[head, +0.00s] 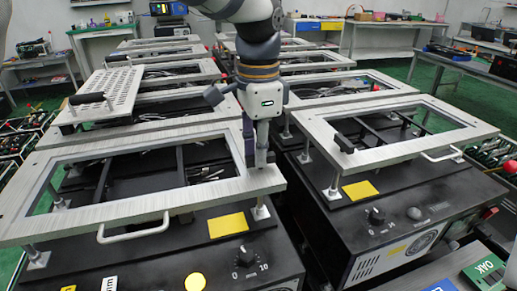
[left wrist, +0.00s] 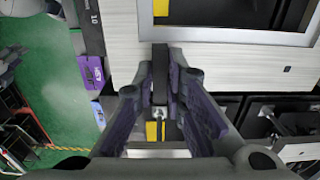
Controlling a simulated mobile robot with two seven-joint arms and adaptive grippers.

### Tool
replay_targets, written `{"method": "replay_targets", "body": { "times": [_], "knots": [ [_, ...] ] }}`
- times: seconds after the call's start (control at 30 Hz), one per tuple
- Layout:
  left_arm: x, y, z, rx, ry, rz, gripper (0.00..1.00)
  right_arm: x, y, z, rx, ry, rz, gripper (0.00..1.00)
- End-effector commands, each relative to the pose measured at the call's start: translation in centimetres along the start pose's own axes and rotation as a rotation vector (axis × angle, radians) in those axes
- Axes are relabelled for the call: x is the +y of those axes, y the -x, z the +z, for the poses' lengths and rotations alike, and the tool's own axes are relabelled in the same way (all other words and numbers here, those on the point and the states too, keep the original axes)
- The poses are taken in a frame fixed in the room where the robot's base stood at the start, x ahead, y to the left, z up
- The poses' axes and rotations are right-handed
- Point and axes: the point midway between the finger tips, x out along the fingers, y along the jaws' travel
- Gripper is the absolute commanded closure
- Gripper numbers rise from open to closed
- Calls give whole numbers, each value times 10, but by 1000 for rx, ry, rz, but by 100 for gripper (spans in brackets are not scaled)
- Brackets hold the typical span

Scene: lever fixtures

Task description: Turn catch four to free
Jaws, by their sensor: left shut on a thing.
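My left gripper (head: 257,158) comes down at the right end of the metal frame on the near left machine (head: 110,212). In the left wrist view its purple-padded fingers (left wrist: 161,84) are shut on a dark upright bar (left wrist: 159,58), which looks like a catch lever at the frame's edge. In the head view the gripper hides this lever. Another black catch handle (head: 344,142) sits on the left side of the near right frame (head: 405,150). I cannot read catch numbers. My right gripper is not in view.
A perforated plate (head: 110,92) with a black handle lies on a frame at the left. Yellow labels (head: 227,225) and a dial (head: 245,255) are on the machine fronts. A dark gap separates the two near machines. More framed machines stand behind.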

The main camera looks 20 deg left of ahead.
Motion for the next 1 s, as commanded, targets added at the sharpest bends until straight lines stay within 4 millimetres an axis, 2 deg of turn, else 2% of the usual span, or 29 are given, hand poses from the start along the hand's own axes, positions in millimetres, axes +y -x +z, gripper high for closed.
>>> {"method": "replay_targets", "body": {
  "times": [0.37,0.4,0.47,0.77,0.87,1.0],
  "knots": [
    [0,0,0,0,7,0,100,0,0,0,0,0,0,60],
    [0,0,0,0,7,0,84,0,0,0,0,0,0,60],
    [0,0,0,1,7,0,70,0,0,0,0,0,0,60],
    [0,1,0,1,5,0,68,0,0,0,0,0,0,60],
    [0,12,0,3,5,-2,68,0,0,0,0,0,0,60],
    [0,48,-1,5,5,-3,68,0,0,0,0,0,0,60]
  ]
}}
